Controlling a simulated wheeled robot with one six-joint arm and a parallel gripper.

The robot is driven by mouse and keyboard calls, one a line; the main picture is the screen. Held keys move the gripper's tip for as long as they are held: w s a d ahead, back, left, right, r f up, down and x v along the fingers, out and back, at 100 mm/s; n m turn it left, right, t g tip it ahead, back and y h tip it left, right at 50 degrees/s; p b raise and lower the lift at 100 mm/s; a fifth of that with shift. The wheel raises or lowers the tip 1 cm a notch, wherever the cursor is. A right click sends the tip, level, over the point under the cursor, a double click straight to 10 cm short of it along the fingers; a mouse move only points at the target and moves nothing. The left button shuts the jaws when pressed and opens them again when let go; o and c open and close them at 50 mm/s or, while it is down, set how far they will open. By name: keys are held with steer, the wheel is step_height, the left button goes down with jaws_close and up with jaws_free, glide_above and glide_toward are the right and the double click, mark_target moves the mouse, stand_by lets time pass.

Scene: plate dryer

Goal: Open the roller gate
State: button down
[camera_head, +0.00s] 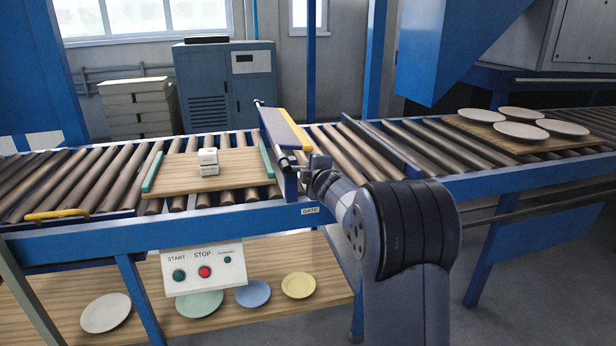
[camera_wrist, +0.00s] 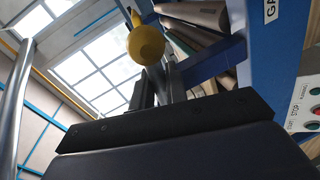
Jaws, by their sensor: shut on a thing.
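In the wrist view, a round yellow knob (camera_wrist: 146,44) shows just beyond my gripper's fingers (camera_wrist: 158,88). The exact contact between fingers and handle is partly hidden in both views.
A START/STOP panel (camera_head: 204,271) hangs below the rail. Several white plates stand on a board (camera_head: 470,131) at the right. Coloured plates lie on the lower shelf (camera_head: 325,285).

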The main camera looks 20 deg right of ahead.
steer(key=shift+r+n+h, duration=0.3)
steer(key=shift+r+n, duration=0.2)
steer(key=shift+n, duration=0.3)
steer(key=shift+r, duration=0.1)
steer(key=c, duration=1.5)
jaws_free()
steer(key=s, duration=0.3)
steer(key=s+r, duration=0.1)
steer(key=s, duration=0.3)
steer(key=s+r+b, duration=0.1)
steer(key=s, duration=0.2)
steer(key=shift+s, duration=0.3)
steer(key=shift+w, duration=0.1)
